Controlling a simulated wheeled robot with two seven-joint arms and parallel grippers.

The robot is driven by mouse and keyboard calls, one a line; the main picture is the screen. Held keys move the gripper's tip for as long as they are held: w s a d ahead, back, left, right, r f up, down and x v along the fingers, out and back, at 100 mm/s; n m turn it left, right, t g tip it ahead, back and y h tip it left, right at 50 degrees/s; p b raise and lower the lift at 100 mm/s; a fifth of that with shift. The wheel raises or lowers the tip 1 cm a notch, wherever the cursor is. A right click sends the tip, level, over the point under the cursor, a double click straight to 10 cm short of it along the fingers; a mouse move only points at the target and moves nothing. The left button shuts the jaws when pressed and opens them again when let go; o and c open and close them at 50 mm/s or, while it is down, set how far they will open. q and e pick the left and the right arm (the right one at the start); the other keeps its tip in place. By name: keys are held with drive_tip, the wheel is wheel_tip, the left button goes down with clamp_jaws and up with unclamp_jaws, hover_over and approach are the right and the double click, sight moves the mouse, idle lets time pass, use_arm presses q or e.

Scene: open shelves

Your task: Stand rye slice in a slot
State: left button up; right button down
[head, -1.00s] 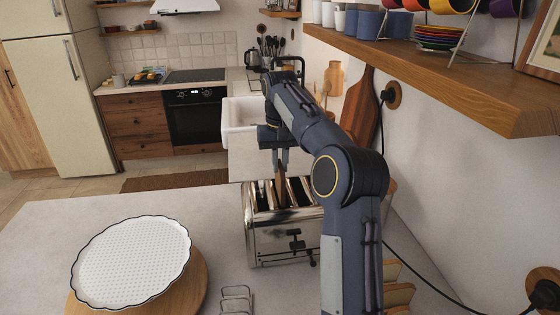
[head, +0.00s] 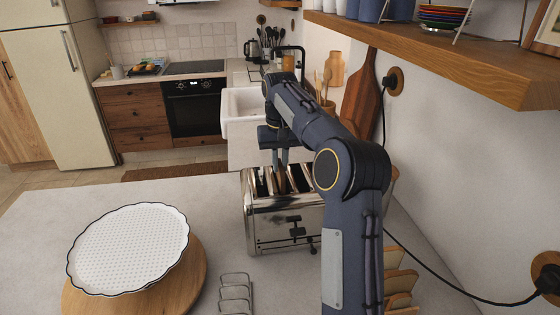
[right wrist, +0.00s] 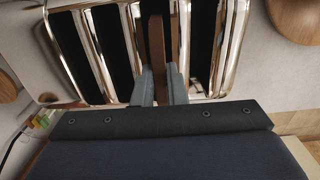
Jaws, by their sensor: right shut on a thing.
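The rye slice is a thin dark brown slab (right wrist: 156,38), seen edge-on in the right wrist view. My right gripper (right wrist: 161,86) is shut on it. In the head view the slice (head: 281,184) stands upright, its lower part hidden in a slot of the chrome toaster (head: 275,232). The right gripper (head: 281,160) is just above the toaster's top. The toaster's long dark slots (right wrist: 106,40) lie on both sides of the slice in the wrist view. Whether the slice touches the slot's bottom is hidden. My left gripper is not in view.
A white scalloped plate (head: 130,248) rests on a round wooden board (head: 190,285) at left. A wire rack (head: 235,293) stands at the front. Bread slices (head: 399,283) stand right of my arm. A wooden shelf (head: 450,62) juts out at upper right.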

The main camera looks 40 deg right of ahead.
drive_tip(key=c, duration=1.4)
unclamp_jaws()
wheel_tip(320, 180, up, 8)
drive_tip(key=shift+f+p, duration=0.15)
drive_tip(key=shift+p, duration=0.85)
